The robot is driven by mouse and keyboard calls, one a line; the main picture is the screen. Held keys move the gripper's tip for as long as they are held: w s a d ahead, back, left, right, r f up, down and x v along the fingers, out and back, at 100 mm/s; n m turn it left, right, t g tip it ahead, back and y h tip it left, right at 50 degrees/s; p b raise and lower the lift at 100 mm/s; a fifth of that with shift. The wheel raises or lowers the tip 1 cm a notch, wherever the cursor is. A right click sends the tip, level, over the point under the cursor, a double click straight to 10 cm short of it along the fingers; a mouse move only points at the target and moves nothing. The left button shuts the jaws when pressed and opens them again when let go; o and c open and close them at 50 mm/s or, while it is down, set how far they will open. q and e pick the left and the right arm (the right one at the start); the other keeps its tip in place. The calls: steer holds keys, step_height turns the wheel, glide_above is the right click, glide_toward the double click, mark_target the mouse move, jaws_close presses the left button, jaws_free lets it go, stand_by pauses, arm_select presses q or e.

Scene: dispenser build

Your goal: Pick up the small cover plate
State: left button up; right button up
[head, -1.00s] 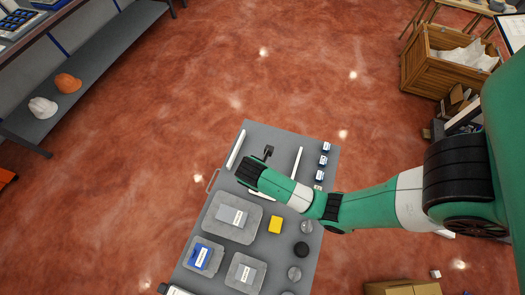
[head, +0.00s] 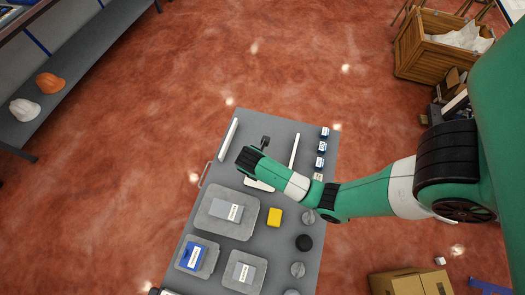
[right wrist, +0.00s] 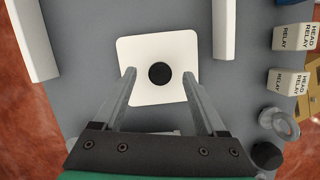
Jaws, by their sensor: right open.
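The small cover plate is a white square with rounded corners and a black round centre. In the right wrist view the plate (right wrist: 134,52) lies on the grey table top, slightly turned. In the head view only an edge of the plate (head: 258,185) shows below my right arm. My right gripper (right wrist: 158,76) is open and empty. Its fingertips overlap the plate's near left and right sides in the picture, with the black centre between them. I cannot tell how high they are above it. In the head view the fingers are hidden. My left gripper is not in view.
White bars stand left (right wrist: 35,40) and right (right wrist: 223,30) of the plate. Small labelled relay boxes (right wrist: 290,82) line the right side. Nearer on the table (head: 190,228) are a yellow block (head: 274,217), a black disc (head: 304,242) and grey trays with labelled parts.

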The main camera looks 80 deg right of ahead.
steer(key=shift+d+f, duration=0.15)
steer(key=shift+f, duration=0.55)
steer(key=shift+c, duration=0.3)
steer(key=shift+r, duration=0.1)
jaws_close()
steer(key=shift+r, duration=0.1)
